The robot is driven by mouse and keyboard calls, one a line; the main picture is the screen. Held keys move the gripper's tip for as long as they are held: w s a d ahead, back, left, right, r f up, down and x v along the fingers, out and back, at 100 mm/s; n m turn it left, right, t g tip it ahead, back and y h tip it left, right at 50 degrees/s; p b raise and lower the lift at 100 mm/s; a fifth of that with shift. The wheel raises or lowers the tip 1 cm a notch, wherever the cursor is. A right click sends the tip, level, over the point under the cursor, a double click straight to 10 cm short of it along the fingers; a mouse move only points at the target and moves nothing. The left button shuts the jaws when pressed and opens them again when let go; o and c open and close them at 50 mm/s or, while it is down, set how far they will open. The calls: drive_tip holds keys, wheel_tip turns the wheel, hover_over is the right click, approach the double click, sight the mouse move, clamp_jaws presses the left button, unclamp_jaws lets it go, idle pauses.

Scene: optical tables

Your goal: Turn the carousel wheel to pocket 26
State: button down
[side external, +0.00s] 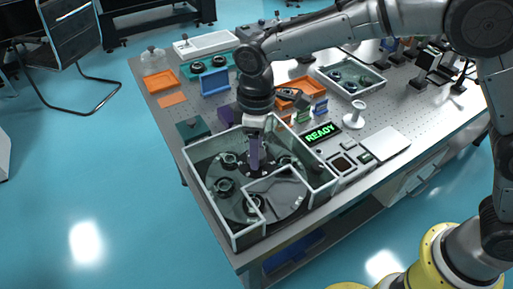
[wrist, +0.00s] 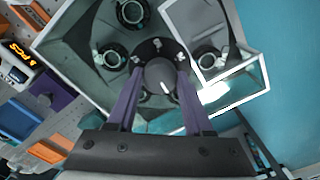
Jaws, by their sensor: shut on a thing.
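The carousel wheel (side external: 233,199) is a dark disc inside a clear-walled, white-rimmed enclosure, with several round pockets holding ring-shaped parts; it also shows in the wrist view (wrist: 122,87). A grey round hub knob (wrist: 161,76) with a white mark stands at its centre. My gripper (side external: 254,168) points straight down over the middle of the wheel. In the wrist view, the purple fingers of my gripper (wrist: 160,78) stand on either side of the knob and are shut on it. The knob is hidden behind the fingers in the side view. Pocket numbers are not readable.
A display reading READY in green (side external: 319,133) stands behind the enclosure's right side. The enclosure walls (side external: 215,212) surround the wheel closely. Orange trays (side external: 160,82), a blue holder (side external: 215,83) and a grey parts tray (side external: 350,80) lie farther back on the table.

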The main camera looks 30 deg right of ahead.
drive_tip(key=shift+r+n, duration=0.1)
drive_tip(key=shift+n, duration=9.6)
drive_tip(key=c, duration=0.5)
unclamp_jaws()
drive_tip(key=shift+o, duration=1.1)
